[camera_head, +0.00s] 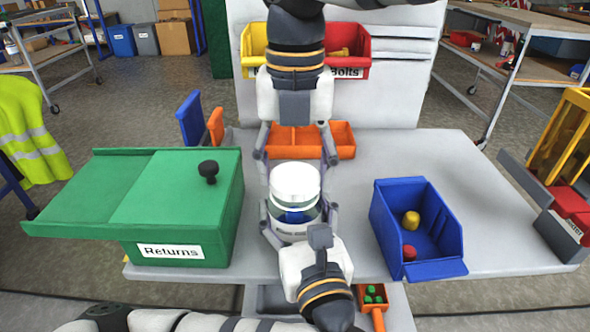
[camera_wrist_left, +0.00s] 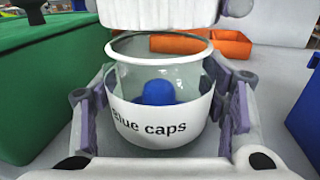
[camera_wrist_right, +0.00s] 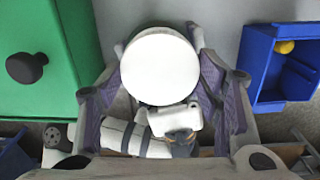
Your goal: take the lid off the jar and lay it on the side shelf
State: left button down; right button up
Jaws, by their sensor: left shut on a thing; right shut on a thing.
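A clear jar (camera_wrist_left: 160,85) with a white "Blue caps" label stands upright, with a blue cap (camera_wrist_left: 157,92) inside. Its mouth is open in the left wrist view. The white lid (camera_head: 295,182) is just above the jar, apart from the rim; the left wrist view shows the gap. My right gripper (camera_head: 296,168) points down from above and is shut on the lid. My left gripper (camera_head: 299,226) comes from the near side and is shut around the jar's labelled body. In the right wrist view the round lid top (camera_wrist_right: 160,66) hides the jar. I cannot tell which surface is the side shelf.
A green "Returns" box (camera_head: 185,205) with a black knob stands left. A blue bin (camera_head: 385,225) with a yellow and a red piece stands right. An orange tray (camera_head: 343,138) is behind. The grey table (camera_head: 475,235) is bare between the blue bin and its right edge.

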aim_at(295, 177)
jog(key=shift+r, duration=0.65)
jog(key=shift+r, duration=2)
pick_arm(q)
jog(key=shift+c, duration=1.3)
grip_release()
jog(key=shift+s, duration=0.1)
